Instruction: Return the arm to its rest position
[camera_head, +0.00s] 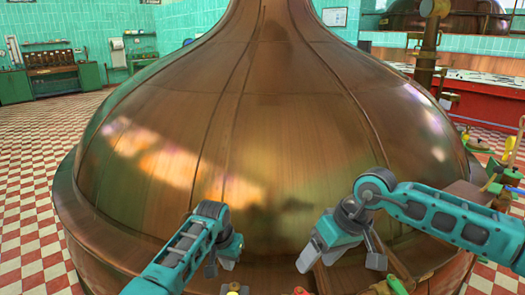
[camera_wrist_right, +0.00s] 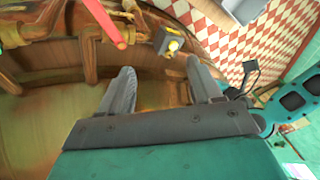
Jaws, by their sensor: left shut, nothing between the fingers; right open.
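My left gripper (camera_head: 222,264) is low in front of the copper kettle (camera_head: 250,130) in the head view. It points down, and its fingers are shut with nothing seen between them. My right gripper (camera_head: 340,262) is to its right, also in front of the kettle. Its two fingers are spread wide and empty. I cannot tell from the pictures whether either gripper touches anything.
The large domed kettle fills the middle. Small coloured items, including a red bar (camera_wrist_right: 104,24) and a yellow-tipped dark block (camera_wrist_right: 170,44), lie beyond the right fingers. Tools (camera_head: 478,143) clutter the right side. Checkered floor (camera_head: 30,210) is open at the left.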

